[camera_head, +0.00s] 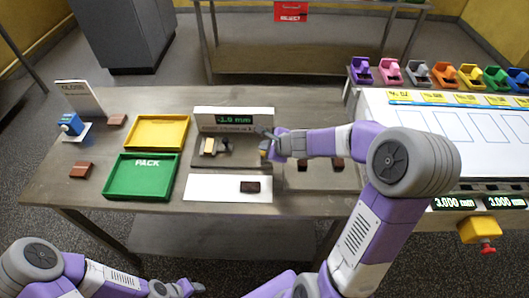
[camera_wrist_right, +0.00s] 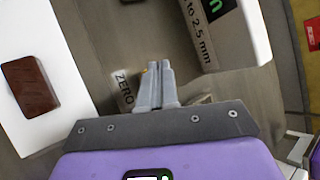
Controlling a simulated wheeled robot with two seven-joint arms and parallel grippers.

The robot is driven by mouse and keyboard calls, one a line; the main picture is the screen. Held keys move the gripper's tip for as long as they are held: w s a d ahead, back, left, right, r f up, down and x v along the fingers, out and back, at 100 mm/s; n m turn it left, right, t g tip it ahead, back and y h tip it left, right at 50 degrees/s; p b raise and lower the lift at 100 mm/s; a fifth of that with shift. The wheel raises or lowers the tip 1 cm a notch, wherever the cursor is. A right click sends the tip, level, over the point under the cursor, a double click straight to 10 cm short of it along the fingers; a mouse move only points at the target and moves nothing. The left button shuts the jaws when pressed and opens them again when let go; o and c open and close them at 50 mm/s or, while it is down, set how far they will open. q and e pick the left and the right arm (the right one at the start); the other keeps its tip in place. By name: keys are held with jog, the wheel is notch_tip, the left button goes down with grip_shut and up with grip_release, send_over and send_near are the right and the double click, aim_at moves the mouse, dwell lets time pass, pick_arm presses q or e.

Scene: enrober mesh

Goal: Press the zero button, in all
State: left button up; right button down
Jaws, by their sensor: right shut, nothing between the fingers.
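The thickness gauge (camera_head: 233,113) stands on the table with a green readout that seems to read -1.0 mm. Its front panel with "to 2.5 mm" text shows in the right wrist view (camera_wrist_right: 200,40). A ZERO label (camera_wrist_right: 123,88) lies just left of my right gripper (camera_wrist_right: 155,68). A small yellow-orange patch, apparently the zero button (camera_wrist_right: 145,70), shows at the fingertips and is mostly hidden by them; I cannot tell whether they touch it. My right gripper (camera_head: 268,144) is shut and empty, beside the gauge's right end. My left gripper (camera_head: 185,288) is low at the front, its jaws unclear.
A yellow tray (camera_head: 157,147) and a green PACK tray (camera_head: 140,193) stand left of the gauge. A white mat (camera_head: 210,194) with a brown piece (camera_head: 250,187) lies in front. More brown pieces (camera_head: 81,170) lie about. The white machine (camera_head: 375,140) is at right.

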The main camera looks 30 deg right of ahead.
jog(key=shift+f, duration=0.1)
jog(key=shift+f+b, duration=0.3)
jog(key=shift+b, duration=0.15)
jog(key=shift+f+b, duration=0.5)
dwell(0.5)
jog(key=shift+r, duration=0.15)
jog(key=shift+r+p, duration=0.8)
jog(key=shift+p, duration=0.05)
notch_tip(320, 180, up, 5)
jog(key=p, duration=0.4)
jog(key=shift+p, duration=0.4)
dwell(0.4)
